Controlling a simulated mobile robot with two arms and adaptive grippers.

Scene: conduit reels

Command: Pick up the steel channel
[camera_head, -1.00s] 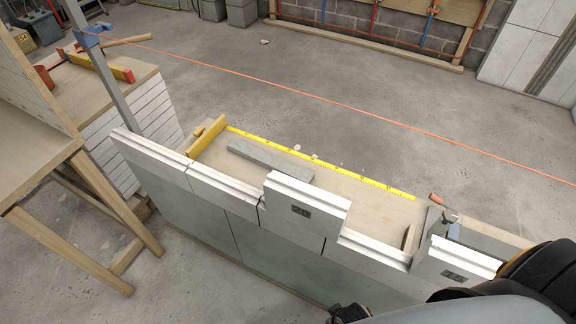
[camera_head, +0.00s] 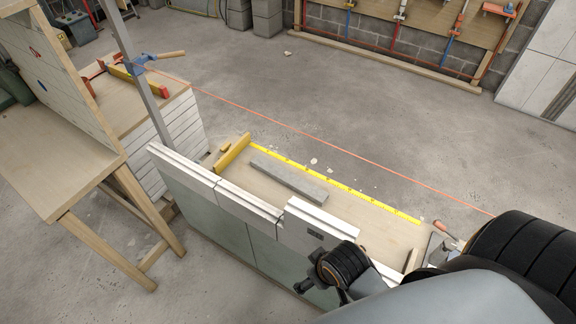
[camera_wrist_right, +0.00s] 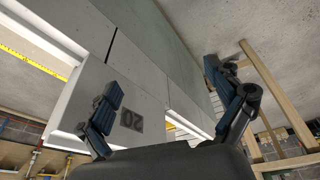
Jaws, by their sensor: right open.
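A long grey bar (camera_head: 288,177), which looks like the steel channel, lies flat on the wooden board (camera_head: 345,215) behind the row of white blocks in the head view. My right gripper (camera_head: 318,287) is in front of the white block wall, on the near side, apart from the bar. In the right wrist view my right gripper (camera_wrist_right: 165,95) is open, its two fingers spread wide with nothing held between them. The bar cannot be made out in that view. My left gripper is not in view.
White blocks (camera_head: 247,203), one raised and marked 20 (camera_wrist_right: 130,118), stand between my right gripper and the bar. A yellow measuring strip (camera_head: 335,184) runs behind the bar, and a yellow level (camera_head: 232,153) lies at its left. An orange string (camera_head: 300,133) stretches beyond. A wooden table (camera_head: 60,165) stands left.

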